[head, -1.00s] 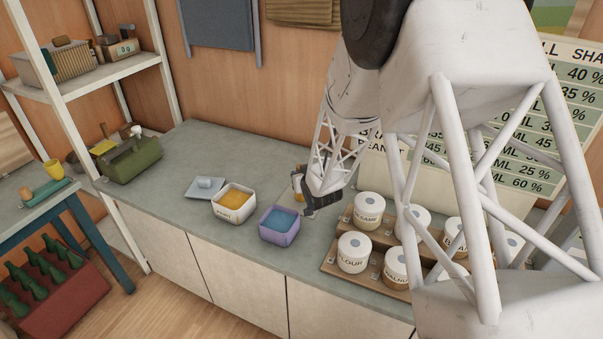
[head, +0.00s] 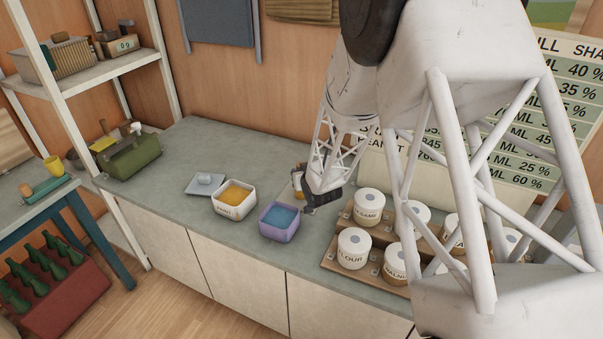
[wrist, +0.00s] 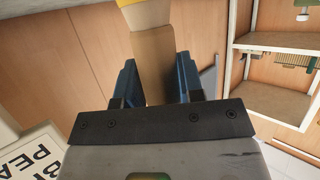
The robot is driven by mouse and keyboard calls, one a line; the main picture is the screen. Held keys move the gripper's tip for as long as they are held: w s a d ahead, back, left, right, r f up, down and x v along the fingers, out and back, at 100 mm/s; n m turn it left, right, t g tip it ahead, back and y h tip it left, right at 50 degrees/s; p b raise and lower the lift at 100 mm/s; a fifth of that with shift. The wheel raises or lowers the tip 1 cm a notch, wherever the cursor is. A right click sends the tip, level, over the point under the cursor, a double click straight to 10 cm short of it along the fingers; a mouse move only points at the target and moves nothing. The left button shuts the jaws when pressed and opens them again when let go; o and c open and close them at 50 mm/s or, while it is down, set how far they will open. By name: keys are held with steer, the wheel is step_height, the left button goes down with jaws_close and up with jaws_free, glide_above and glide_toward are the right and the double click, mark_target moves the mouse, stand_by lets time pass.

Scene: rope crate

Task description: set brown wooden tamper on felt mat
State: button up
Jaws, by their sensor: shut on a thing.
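My gripper (wrist: 155,85) is shut on a brown wooden piece, which looks like the tamper (wrist: 153,55); a yellow part shows at its far end, cut off by the wrist view's top edge. The blue fingers stand on either side of it. In the head view my gripper (head: 309,201) is over the back of the grey counter, right of the purple tub; the held piece is mostly hidden there. A flat teal piece (head: 46,191), possibly the felt mat, lies on the left table. A small wooden object (head: 26,190) and a yellow cup (head: 53,166) are at it.
A white tub of orange contents (head: 232,212) and a purple tub of blue contents (head: 279,234) stand left of my gripper. Several labelled white canisters (head: 354,247) stand on wooden steps to its right. A green toolbox (head: 134,155) is at the counter's left end.

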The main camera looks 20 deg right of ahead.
steer(key=shift+f, duration=0.2)
steer(key=o, duration=1.2)
steer(key=shift+s, duration=0.15)
steer(key=shift+v, duration=3.8)
